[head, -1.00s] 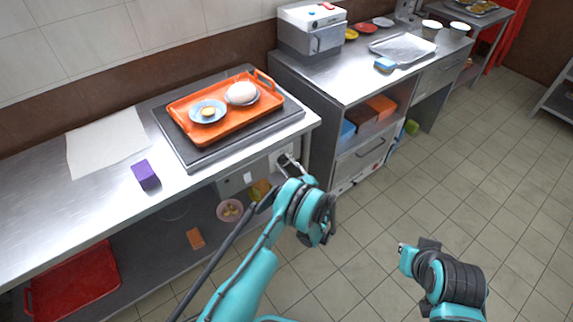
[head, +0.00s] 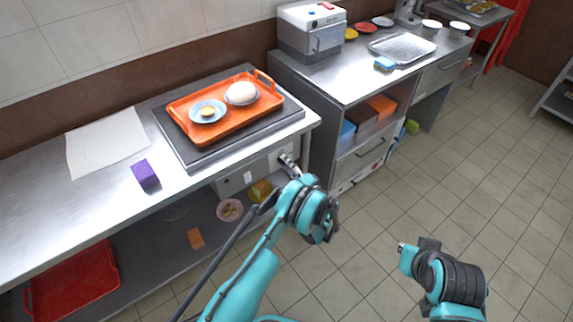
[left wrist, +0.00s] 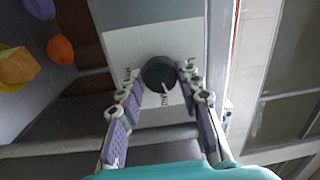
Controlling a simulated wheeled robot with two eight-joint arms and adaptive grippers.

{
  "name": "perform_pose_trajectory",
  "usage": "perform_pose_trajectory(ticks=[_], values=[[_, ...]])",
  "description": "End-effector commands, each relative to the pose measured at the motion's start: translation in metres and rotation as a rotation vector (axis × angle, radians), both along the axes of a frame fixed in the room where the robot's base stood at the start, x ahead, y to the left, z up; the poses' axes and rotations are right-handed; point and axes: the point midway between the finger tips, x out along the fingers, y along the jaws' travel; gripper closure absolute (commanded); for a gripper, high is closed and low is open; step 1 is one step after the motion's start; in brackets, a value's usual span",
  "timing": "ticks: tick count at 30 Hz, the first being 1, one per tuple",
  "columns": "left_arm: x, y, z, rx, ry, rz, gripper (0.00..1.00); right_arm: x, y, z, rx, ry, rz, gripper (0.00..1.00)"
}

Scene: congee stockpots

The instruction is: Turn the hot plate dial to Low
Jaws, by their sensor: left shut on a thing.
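The hot plate dial (left wrist: 158,74) is a round black knob on a pale control panel (left wrist: 120,45) with small labels around it, too blurred to read surely. A white pointer line on it runs toward the bottom of the left wrist view. My left gripper (left wrist: 159,80) is shut on the dial, one finger at each side. In the head view my left gripper (head: 287,161) is at the counter's front panel, where it hides the dial. The hot plate (head: 185,150) is a dark slab on the counter. My right arm shows at the lower right; its fingers are not visible.
An orange tray (head: 228,126) with an egg plate (head: 207,111) and a white bun (head: 241,93) lies on the hot plate. A purple block (head: 145,174) and paper (head: 105,142) lie to the left. The shelf below holds a red tray (head: 75,282). The tiled floor at right is clear.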

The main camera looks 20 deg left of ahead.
Motion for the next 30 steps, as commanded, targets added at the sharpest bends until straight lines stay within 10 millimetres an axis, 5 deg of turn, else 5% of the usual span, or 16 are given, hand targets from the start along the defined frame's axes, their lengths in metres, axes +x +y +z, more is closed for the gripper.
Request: perform_pose_trajectory(ticks=[30], values=[[0.0018, -0.0005, -0.0004, -0.584, -0.757, 0.006, 0.95, 0.0, 0.0, 0.0001, 0.0, 0.0, 0.0, 1.0]])
